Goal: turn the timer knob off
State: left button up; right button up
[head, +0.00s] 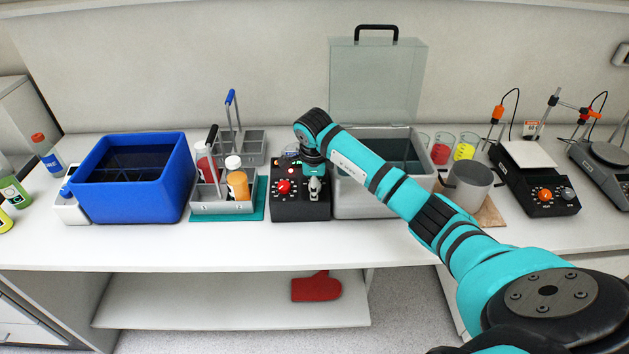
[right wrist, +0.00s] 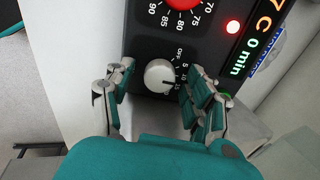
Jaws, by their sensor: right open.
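The timer knob (right wrist: 158,77) is a small light-grey dial on the front of a black control box (head: 300,205). In the right wrist view its dark pointer line aims right, toward the small numbers below the OFF mark. My right gripper (right wrist: 160,92) is open, with one finger on each side of the knob; I cannot tell whether they touch it. My left gripper is not in view.
A red temperature knob (right wrist: 182,3) is beside the timer knob. A red lamp (right wrist: 232,27) is lit near a display showing "0 min". A bottle caddy (head: 222,207) stands left of the box, and a grey bath with a raised clear lid (head: 375,85) stands right.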

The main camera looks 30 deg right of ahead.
grip_shut()
dwell(0.3)
